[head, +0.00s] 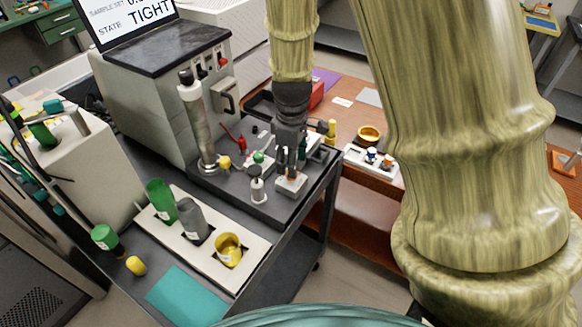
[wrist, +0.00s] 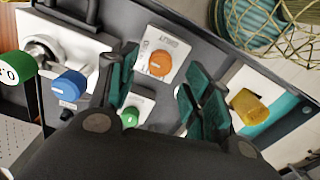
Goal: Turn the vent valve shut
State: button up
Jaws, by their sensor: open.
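My gripper (head: 290,150) is over the dark bench panel at the centre of the head view, pointing down. In the wrist view my gripper (wrist: 161,65) has its two dark green fingers apart, with nothing between them. An orange knob (wrist: 159,63) on a white labelled plate (wrist: 165,38) shows below and beyond the fingertips. A green knob (wrist: 130,117) on another white plate shows low between the fingers, partly hidden. A blue knob (wrist: 69,84) stands at the left by a metal fitting. The labels are too small or turned to read, so I cannot tell which knob is the vent valve.
A metal column (head: 200,125) stands left of my gripper, beside the grey instrument (head: 160,90). A white rack (head: 185,240) with green, grey and gold containers is in front. The screen (head: 125,17) reads TIGHT.

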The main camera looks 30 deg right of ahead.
jog(key=shift+f, duration=1.75)
jog(key=shift+c, duration=0.4)
jog(key=c, duration=1)
